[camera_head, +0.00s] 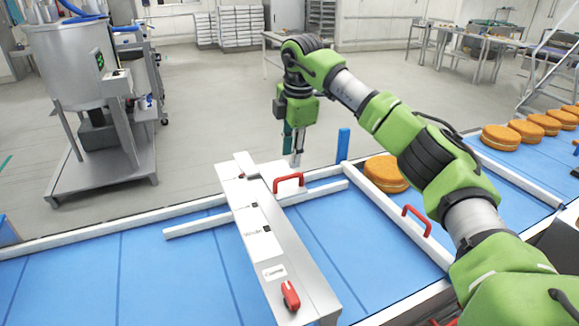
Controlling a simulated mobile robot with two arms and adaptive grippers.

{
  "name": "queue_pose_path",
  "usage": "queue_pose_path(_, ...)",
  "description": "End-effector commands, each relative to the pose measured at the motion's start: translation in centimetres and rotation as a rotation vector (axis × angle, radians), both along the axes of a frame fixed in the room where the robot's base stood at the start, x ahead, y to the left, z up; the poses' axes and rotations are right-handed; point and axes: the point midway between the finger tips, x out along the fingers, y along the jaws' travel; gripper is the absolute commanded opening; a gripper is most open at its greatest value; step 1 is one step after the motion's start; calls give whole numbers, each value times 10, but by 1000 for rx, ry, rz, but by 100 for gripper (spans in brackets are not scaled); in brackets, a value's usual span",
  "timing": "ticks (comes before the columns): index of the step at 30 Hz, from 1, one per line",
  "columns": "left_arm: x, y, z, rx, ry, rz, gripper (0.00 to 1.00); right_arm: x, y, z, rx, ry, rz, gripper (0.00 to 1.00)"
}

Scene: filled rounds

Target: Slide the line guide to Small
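The line guide appears to be the white rail (200,226) lying across the blue belt under a grey metal bridge, with a red handle (289,182) near the bridge's far end. My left gripper is not in view.
A second red handle (417,219) is on a white rail at right. An orange-brown round (385,174) lies on the belt behind my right arm; several more stand at far right. A blue post (343,145) rises at the far belt edge. A steel tank (68,62) stands at left.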

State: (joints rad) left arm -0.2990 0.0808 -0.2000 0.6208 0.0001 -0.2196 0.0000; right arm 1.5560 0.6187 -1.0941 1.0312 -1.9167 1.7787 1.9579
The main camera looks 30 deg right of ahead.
Motion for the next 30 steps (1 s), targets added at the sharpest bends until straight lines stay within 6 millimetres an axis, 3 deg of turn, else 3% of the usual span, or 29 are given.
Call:
queue_pose_path(3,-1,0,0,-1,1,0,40,-4,1,25,1,-3,1,28)
queue_pose_path(9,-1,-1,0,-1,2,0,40,-9,1,48,1,-2,1,28)
queue_pose_path(30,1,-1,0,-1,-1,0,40,-11,1,52,1,-1,1,28)
